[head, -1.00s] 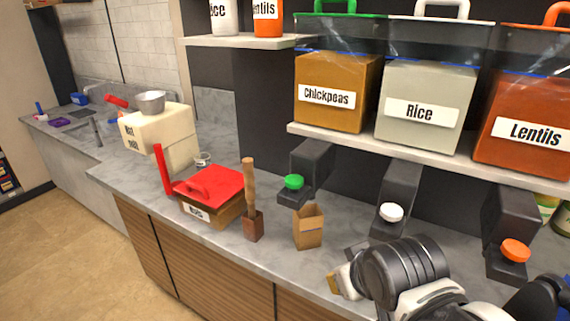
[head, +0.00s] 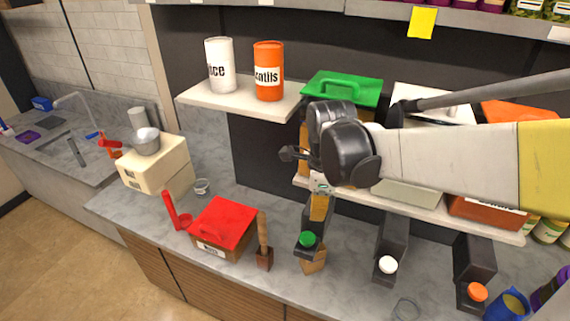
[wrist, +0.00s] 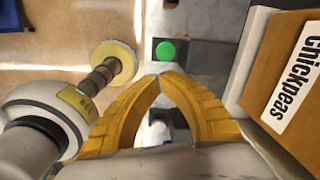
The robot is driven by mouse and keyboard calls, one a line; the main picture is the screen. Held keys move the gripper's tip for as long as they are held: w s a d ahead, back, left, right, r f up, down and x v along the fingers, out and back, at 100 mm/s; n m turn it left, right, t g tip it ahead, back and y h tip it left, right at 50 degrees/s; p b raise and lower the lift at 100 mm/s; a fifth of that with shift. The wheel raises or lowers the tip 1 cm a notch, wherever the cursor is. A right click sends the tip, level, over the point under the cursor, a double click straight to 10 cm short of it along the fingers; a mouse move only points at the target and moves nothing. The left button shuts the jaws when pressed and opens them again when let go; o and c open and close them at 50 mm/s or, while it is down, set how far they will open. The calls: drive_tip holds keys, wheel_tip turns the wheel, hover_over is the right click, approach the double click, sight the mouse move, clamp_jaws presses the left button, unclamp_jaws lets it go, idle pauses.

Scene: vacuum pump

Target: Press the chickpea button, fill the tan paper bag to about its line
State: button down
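The green chickpea button (head: 307,239) sits on the end of a dark dispenser spout, and it also shows in the wrist view (wrist: 165,52). The tan paper bag (head: 314,265) stands on the counter under this spout, its top partly hidden by it. Its line and its contents cannot be seen. My gripper (head: 320,214) points down above the button, apart from it. In the wrist view its yellow fingertips (wrist: 160,76) meet with nothing between them, just below the button in the picture. The chickpeas bin (wrist: 290,85) is at the right there; in the head view my arm largely covers it.
Spouts with a white button (head: 388,265) and an orange button (head: 477,292) stand to the right. A wooden-handled tool (head: 264,245) and a red-lidded box (head: 224,224) are left of the bag. The bin shelf (head: 440,214) is close to my arm.

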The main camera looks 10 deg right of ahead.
sight(312, 241)
drive_tip(key=r+m+p, duration=0.1)
drive_tip(key=w+r+m+p, duration=0.1)
drive_tip(key=m, duration=0.1)
drive_tip(key=shift+w+r+g, duration=0.1)
drive_tip(key=shift+w+g, duration=0.05)
drive_tip(key=shift+g, duration=0.25)
wheel_tip(312, 241, down, 14)
drive_tip(key=shift+f+p, duration=0.1)
drive_tip(key=shift+p, duration=0.2)
idle(0.4)
wheel_tip(312, 241, down, 2)
drive_tip(key=b, duration=0.3)
drive_tip(key=shift+f, duration=0.15)
idle(5.4)
